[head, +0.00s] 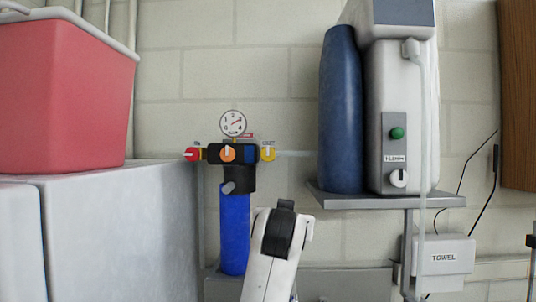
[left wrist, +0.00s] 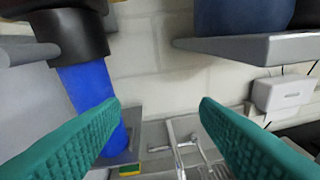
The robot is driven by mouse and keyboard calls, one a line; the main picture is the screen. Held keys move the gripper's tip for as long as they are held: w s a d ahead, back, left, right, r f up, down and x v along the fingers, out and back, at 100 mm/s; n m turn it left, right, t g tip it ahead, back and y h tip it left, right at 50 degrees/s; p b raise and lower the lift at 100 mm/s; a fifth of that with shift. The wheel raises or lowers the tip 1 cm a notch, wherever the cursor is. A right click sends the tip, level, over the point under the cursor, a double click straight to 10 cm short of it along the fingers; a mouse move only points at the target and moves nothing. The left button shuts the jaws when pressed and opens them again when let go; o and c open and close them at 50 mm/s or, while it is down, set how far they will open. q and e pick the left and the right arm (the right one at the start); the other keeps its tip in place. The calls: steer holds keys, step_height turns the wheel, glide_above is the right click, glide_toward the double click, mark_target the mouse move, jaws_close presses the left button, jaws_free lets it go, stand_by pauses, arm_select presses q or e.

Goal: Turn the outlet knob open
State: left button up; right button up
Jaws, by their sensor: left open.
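The outlet knob (head: 268,153) is the yellow knob labelled OUT, at the right end of the black filter head (head: 228,178) in the head view. A red knob (head: 192,154) is at the left end and an orange knob (head: 227,154) is in the middle. A blue filter bowl (head: 234,228) hangs below; it also shows in the left wrist view (left wrist: 92,90). My left gripper (left wrist: 160,103) is open, its teal fingers apart with nothing between them, to the right of the bowl. The outlet knob is not visible in the wrist view. My right gripper is not in view.
A round gauge (head: 233,123) tops the filter head. To the right, a grey shelf (head: 385,201) holds a dark blue cylinder (head: 341,115) and a white machine (head: 398,85). A towel box (head: 444,259) hangs below. A red cooler (head: 62,95) stands at the left.

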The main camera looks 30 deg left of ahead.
arm_select(q)
steer(key=n+t+y, duration=0.1)
steer(key=n+y, duration=0.1)
glide_toward(268, 153)
steer(key=v, duration=0.3)
steer(key=p+x, duration=0.7)
steer(key=x, duration=0.4)
steer(key=shift+a+r, duration=0.1)
steer(key=shift+r, duration=0.1)
steer(key=shift+w+a+f, duration=0.2)
steer(key=shift+w, duration=0.3)
steer(key=c, duration=1)
steer(key=shift+o, duration=0.2)
